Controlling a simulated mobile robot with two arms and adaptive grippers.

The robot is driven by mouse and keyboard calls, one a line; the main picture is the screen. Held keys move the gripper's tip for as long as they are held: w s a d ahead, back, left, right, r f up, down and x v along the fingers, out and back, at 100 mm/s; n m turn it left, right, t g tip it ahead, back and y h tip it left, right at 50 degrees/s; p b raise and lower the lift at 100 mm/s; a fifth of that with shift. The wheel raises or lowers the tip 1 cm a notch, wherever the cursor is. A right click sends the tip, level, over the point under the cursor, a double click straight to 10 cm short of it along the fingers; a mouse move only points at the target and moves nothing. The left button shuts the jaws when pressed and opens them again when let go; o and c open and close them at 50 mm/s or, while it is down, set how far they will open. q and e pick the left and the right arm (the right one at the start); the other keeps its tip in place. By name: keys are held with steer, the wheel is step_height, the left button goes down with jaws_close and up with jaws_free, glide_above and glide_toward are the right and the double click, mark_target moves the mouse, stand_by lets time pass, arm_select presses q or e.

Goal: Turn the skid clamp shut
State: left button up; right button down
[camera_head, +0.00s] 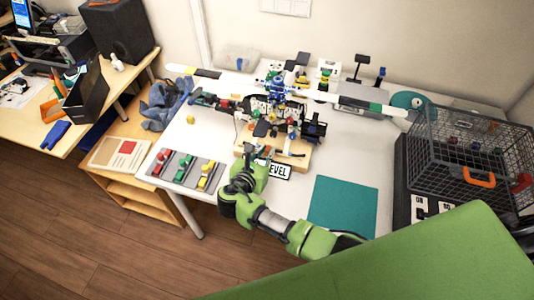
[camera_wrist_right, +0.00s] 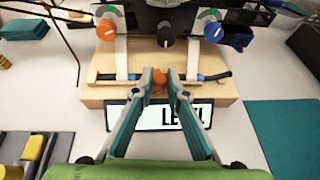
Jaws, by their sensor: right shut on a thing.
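A wooden base (camera_head: 301,156) stands on the white table with a dark model on top. In the right wrist view, the base (camera_wrist_right: 98,92) carries white upright legs (camera_wrist_right: 122,58) and a dark bar with blue parts (camera_wrist_right: 208,77) along its front. A small orange-red knob (camera_wrist_right: 159,80), apparently the skid clamp's, sits at the middle of the base. My right gripper (camera_wrist_right: 160,76) is shut on this knob, a fingertip on each side. In the head view, my right gripper (camera_head: 264,154) reaches the front of the base and hides the knob. My left gripper is not seen.
A sign reading "LEVEL" (camera_head: 277,170) stands before the base, partly behind my fingers in the wrist view. A grey tray (camera_head: 186,168) with coloured blocks lies left. A teal mat (camera_head: 343,206) lies right. A wire basket (camera_head: 455,155) with an orange handle stands further right.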

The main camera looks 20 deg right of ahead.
steer(key=shift+w+a+m+g+h+b, duration=0.1)
steer(key=shift+m+g+h+b, duration=0.25)
steer(key=shift+m+h, duration=0.25)
steer(key=shift+r+g, duration=0.1)
steer(key=shift+g, duration=0.15)
steer(key=c, duration=2)
jaws_free()
steer(key=v, duration=0.7)
steer(key=shift+a, duration=0.2)
